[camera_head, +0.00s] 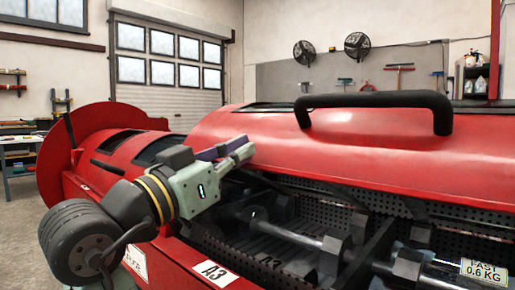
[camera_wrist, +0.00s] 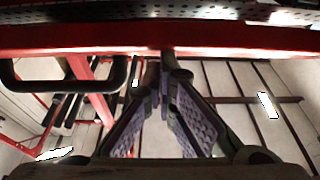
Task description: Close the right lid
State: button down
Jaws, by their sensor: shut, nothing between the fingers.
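The right lid (camera_head: 340,135) is a large red curved cover with a black bar handle (camera_head: 375,101) on top. It stands open, with the dark machine interior exposed below its front edge. My gripper (camera_head: 250,149) is at the lid's lower left edge, with its fingers together and empty. In the wrist view, the shut fingertips of my gripper (camera_wrist: 166,62) are close to a red edge (camera_wrist: 100,38) across the top; I cannot tell whether they touch it. A black handle (camera_wrist: 68,86) shows left of the fingers there.
The left part of the red machine (camera_head: 125,148) has dark openings. Inside the open bay are a shaft with blocks (camera_head: 320,243) and a perforated panel (camera_head: 375,200). Labels (camera_head: 214,271) mark the front edge. A workbench (camera_head: 20,155) stands far left.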

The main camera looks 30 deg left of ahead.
notch_tip(320, 180, down, 8)
jog(key=s+t+b, duration=0.1)
jog(key=s+b, duration=0.1)
jog(key=b, duration=0.3)
jog(key=shift+s+a+r+t, duration=0.2)
jog(key=shift+s+a+t, duration=0.05)
jog(key=shift+s+t, duration=0.15)
